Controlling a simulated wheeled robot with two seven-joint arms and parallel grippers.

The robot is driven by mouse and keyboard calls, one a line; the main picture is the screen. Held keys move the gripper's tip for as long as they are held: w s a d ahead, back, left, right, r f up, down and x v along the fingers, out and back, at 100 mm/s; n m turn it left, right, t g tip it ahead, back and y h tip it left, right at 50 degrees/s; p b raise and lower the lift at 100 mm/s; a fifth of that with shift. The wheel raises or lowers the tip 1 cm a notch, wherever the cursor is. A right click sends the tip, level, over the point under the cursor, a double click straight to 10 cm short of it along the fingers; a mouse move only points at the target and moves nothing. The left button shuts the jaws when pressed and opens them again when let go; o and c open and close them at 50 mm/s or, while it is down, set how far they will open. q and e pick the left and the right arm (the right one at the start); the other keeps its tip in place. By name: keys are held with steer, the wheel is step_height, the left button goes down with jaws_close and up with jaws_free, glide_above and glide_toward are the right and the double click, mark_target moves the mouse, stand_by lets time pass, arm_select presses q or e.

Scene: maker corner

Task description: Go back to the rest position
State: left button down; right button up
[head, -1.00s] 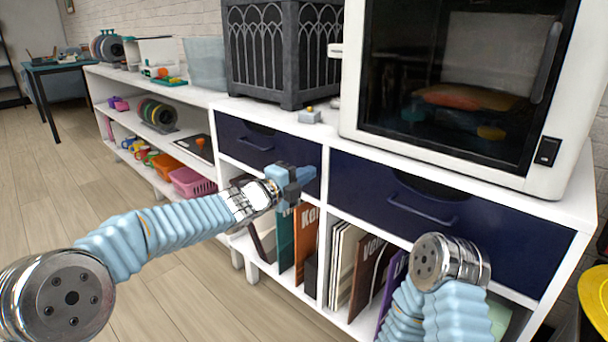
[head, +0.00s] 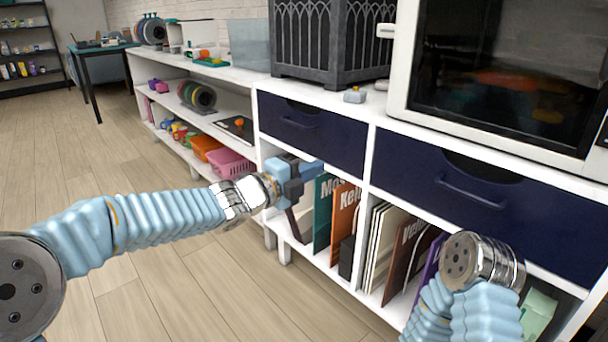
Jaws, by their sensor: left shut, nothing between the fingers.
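My left gripper (head: 312,168) is shut and empty. It is held out in front of the white shelf unit, at the lower edge of the left navy drawer (head: 310,130). My left arm comes in from the left, stretched toward the unit. My right arm (head: 475,290) comes up at the lower right with its forearm end in view. The right gripper does not show.
The white shelf unit (head: 228,126) runs along the wall, with a right navy drawer (head: 480,190) and upright books (head: 342,218) below. A white-framed machine (head: 400,65) and a dark lattice box (head: 330,45) stand on top. Wooden floor (head: 150,285) is clear at left.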

arm_select(q)
steer(key=s+a+f+n+g+y+p, duration=0.1)
steer(key=a+f+n+y+p, duration=0.15)
steer(key=f+n, duration=0.4)
steer(key=s+a+f+n+y+p, duration=0.15)
steer(key=a+f+n, duration=0.25)
steer(key=f, duration=0.6)
steer(key=s+a+f+n+g+y+p, duration=0.1)
steer(key=a+f+n+y+p, duration=0.1)
steer(key=a+f+n, duration=0.45)
steer(key=s+a+f+n+g+y+p, duration=0.2)
steer(key=s+f+n, duration=0.4)
steer(key=s+f, duration=0.3)
steer(key=s+a+f+n+g+y+p, duration=0.2)
steer(key=s+f+n, duration=0.5)
steer(key=s, duration=1)
step_height(320, 180, down, 3)
steer(key=a+g+p, duration=0.1)
steer(key=a+g, duration=0.1)
steer(key=g, duration=0.1)
steer(key=shift+s+a+r+n+g+y, duration=0.15)
steer(key=shift+s+a+n+g+y, duration=0.15)
steer(key=shift+g, duration=0.1)
steer(key=shift+d, duration=0.1)
